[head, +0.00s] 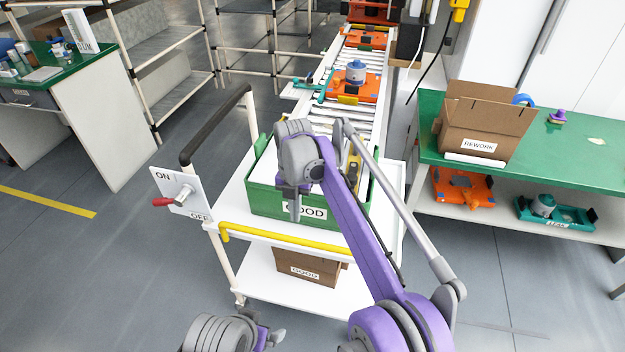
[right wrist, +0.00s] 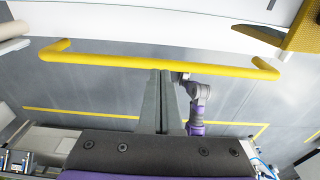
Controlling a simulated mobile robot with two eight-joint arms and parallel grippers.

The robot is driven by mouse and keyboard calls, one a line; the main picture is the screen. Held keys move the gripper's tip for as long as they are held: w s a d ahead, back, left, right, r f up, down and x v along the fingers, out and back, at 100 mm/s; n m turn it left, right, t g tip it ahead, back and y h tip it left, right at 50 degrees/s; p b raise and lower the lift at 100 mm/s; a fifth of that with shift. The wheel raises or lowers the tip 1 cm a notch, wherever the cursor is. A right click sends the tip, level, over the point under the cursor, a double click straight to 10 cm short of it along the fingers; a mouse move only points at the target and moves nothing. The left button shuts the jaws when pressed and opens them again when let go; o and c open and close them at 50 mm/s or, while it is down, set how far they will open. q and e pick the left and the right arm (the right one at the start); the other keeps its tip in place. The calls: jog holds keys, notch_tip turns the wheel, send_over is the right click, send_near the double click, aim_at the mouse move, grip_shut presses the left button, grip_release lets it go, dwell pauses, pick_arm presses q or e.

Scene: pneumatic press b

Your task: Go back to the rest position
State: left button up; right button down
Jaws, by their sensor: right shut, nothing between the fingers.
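My right arm reaches over the cart in the head view. My right gripper (head: 294,212) points down in front of the green GOOD bin (head: 330,230), overlapping its front wall in the picture. In the right wrist view, the right gripper's fingers (right wrist: 160,78) are together with nothing between them. They overlap the cart's yellow handle bar (right wrist: 110,58) in the picture; I cannot tell whether they touch it. Part of my left arm, with the left gripper (head: 270,335), shows at the bottom edge of the head view. Its fingers are too small and cut off to read.
The white cart (head: 225,205) carries an ON/OFF lever panel (head: 182,192) at left and a cardboard GOOD box (head: 305,268) below. A roller conveyor (head: 345,105) runs behind. A green bench (head: 430,120) with a REWORK box (head: 480,125) stands right. Floor at left is clear.

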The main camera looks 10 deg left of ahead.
jog(key=s+d+r+m+t+p, duration=0.1)
jog(key=s+d+r+m+p, duration=0.15)
jog(key=d+m, duration=0.35)
jog(key=s+d+r+m+t+p, duration=0.1)
jog(key=d+r+m, duration=0.3)
jog(key=d, duration=0.3)
jog(key=s+d+r+m+t+p, duration=0.1)
jog(key=s+d+r+m, duration=0.15)
jog(key=d+m, duration=0.4)
jog(key=s+d+f+m+t+p, duration=0.3)
jog(key=s+d+m+p, duration=0.2)
jog(key=s+d+m, duration=1)
jog(key=s+m, duration=0.4)
jog(key=shift+d+f+p, duration=0.3)
jog(key=shift+s, duration=0.1)
